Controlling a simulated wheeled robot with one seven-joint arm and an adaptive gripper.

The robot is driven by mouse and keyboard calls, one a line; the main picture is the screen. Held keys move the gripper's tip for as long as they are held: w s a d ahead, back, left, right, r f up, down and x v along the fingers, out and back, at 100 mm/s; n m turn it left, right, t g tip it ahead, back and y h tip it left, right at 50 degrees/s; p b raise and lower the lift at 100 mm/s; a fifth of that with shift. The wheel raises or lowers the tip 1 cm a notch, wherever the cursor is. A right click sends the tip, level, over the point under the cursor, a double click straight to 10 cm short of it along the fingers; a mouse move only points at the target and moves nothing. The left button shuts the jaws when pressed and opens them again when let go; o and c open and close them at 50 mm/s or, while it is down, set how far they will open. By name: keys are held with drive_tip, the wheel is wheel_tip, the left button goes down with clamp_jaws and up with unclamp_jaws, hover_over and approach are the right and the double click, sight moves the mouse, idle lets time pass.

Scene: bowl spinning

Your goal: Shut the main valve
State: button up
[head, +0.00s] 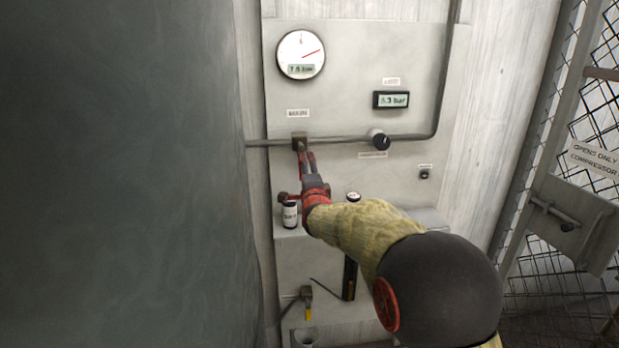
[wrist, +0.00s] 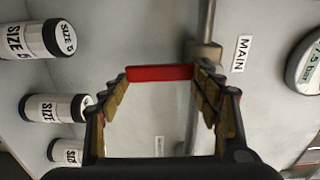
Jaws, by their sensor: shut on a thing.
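The main valve (head: 300,142) is a small brownish block on the horizontal pipe, below a small label plate. In the wrist view the valve body (wrist: 205,53) sits beside the "MAIN" label (wrist: 241,53). Its red lever (wrist: 160,73) lies between my fingertips, and in the head view it points down from the valve, across the pipe. My gripper (head: 307,163) reaches up to the lever from below and is shut on it. In the wrist view my gripper's (wrist: 162,75) fingers sit at the two ends of the visible red bar. My fingers partly hide the lever.
A round gauge (head: 301,55) and a small display (head: 390,100) are above. A black knob (head: 380,140) is right on the pipe (head: 340,139). A labelled jar (head: 290,214) stands below. A mesh gate with a latch plate (head: 570,222) is right; a dark surface (head: 120,180) fills the left.

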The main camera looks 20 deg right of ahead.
drive_tip(key=shift+a+m, duration=0.15)
drive_tip(key=shift+m, duration=0.15)
drive_tip(key=o, duration=1.6)
drive_tip(key=shift+o, duration=0.6)
drive_tip(key=v, duration=1.2)
